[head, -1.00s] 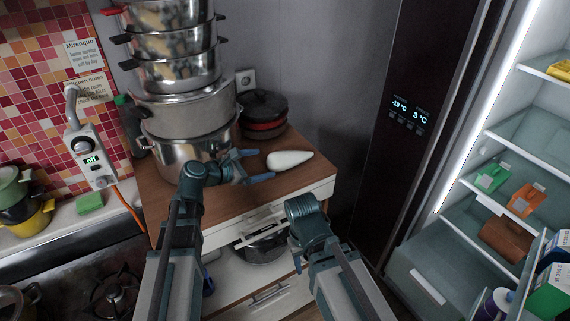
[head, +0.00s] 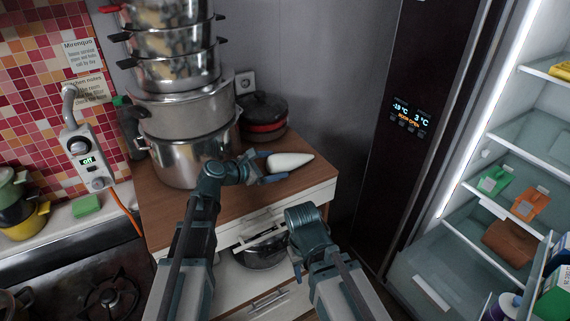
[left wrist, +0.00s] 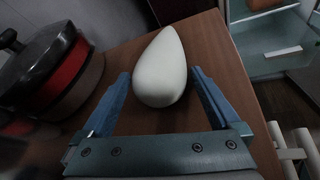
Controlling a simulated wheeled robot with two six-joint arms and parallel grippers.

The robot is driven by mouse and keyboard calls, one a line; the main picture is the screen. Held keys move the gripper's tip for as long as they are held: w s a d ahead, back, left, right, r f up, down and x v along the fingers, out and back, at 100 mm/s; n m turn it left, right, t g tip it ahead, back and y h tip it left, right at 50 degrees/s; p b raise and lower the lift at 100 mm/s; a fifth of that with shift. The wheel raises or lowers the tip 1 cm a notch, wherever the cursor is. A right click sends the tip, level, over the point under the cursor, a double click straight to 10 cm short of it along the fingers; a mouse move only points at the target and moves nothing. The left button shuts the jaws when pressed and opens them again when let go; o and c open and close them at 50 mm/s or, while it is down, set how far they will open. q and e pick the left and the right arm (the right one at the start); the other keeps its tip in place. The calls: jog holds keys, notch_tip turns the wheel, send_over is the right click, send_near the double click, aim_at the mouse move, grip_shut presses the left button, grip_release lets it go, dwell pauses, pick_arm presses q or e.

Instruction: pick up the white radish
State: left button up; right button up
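The white radish (head: 290,161) lies on the wooden top of a small cabinet (head: 230,203), its pointed end to the right in the head view. In the left wrist view, the radish (left wrist: 160,70) lies between the spread fingers of my left gripper (left wrist: 160,97), with its thick end nearest the palm. My left gripper (head: 266,167) is open, with a small gap showing between each finger and the radish. My right arm shows at the front of the cabinet in the head view, but its fingers are hidden.
A tall stack of steel pots (head: 180,110) stands left of the radish. A black and red lidded pot (head: 262,115) stands behind it and also shows in the left wrist view (left wrist: 55,70). The open fridge (head: 480,190) is at the right.

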pick_arm(q)
grip_shut()
jog(key=shift+r, duration=0.1)
dwell(0.4)
